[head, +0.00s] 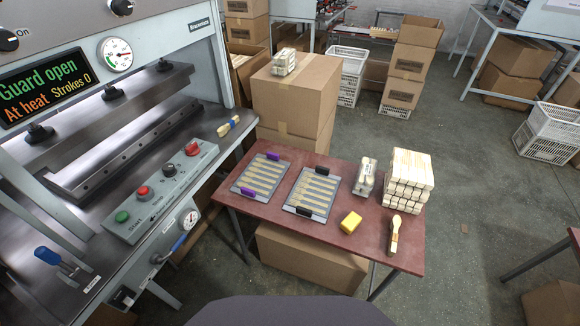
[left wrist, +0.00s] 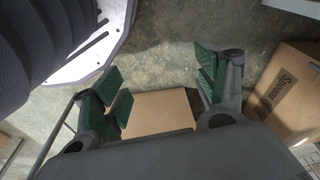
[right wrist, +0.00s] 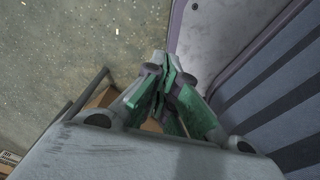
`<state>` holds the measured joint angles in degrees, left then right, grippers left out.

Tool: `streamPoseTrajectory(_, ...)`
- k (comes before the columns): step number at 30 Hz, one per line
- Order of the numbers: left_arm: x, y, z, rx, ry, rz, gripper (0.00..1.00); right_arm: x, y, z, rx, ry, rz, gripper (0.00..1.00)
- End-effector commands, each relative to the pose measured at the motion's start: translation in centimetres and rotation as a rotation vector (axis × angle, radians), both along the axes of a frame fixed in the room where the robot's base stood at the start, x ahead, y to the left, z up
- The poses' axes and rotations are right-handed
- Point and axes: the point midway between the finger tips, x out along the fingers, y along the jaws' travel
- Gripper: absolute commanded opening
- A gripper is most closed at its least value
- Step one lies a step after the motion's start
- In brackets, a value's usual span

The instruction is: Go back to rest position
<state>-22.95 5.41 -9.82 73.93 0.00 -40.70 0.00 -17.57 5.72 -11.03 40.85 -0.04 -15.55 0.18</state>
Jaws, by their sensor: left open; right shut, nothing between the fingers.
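My left gripper (left wrist: 165,85) shows in the left wrist view with its green-padded fingers spread wide and nothing between them. Below it are the floor and a cardboard box (left wrist: 158,110). My right gripper (right wrist: 166,85) shows in the right wrist view with its green-padded fingers together and nothing held. Neither gripper shows in the head view. The press (head: 120,110) stands at the left, its display reading "Guard open", "At heat" and "Strokes 0". Two grey trays with spoon blanks, a purple-handled one (head: 258,177) and a black-handled one (head: 311,191), lie on the red table (head: 340,235).
A tall box (head: 295,95) stands behind.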

Motion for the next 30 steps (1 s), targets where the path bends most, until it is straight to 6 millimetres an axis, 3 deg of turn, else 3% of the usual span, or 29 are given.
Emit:
streamPoseTrajectory(15,-9.0,1.6,-2.8,0.007,0.047,-0.01,0.73,-2.1,0.6,4.8,0.007,0.02,0.002,0.0)
streamPoseTrajectory(24,-14.8,2.7,-3.3,0.011,0.069,-0.015,0.73,-3.3,0.9,7.0,0.01,0.031,0.002,0.0)
streamPoseTrajectory(30,-17.1,3.2,-3.3,0.012,0.076,-0.018,0.73,-3.7,1.1,7.7,0.013,0.035,0.002,0.0)
